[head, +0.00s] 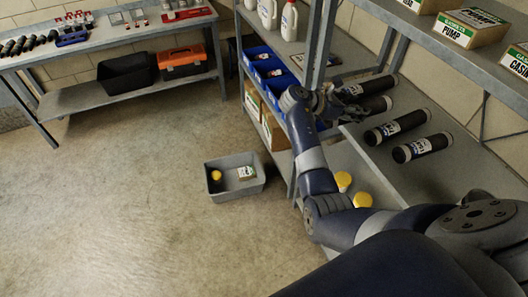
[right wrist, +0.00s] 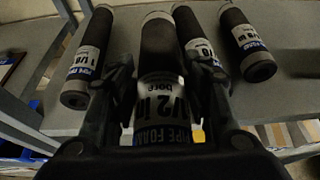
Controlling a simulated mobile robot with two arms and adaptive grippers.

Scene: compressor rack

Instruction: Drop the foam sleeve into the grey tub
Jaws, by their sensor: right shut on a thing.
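Dark foam sleeves with white labels lie side by side on the grey shelf. My right gripper (head: 346,98) is shut on one foam sleeve (head: 378,105), the second from the far end of the row. In the right wrist view this sleeve (right wrist: 163,50) runs between the two fingers (right wrist: 170,105), its label partly covered. I cannot tell whether it is clear of the shelf. The grey tub (head: 238,194) stands on the floor, left of the shelf. It holds a yellow round item (head: 216,175) and a small labelled box (head: 246,173). My left gripper is not in view.
Other sleeves lie close on both sides: one at left (right wrist: 88,62), two at right (right wrist: 200,55) (right wrist: 245,45). A shelf post (head: 318,45) and blue bins (head: 265,68) stand near my right arm. Yellow-topped items (head: 343,180) are below. The floor around the tub is clear.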

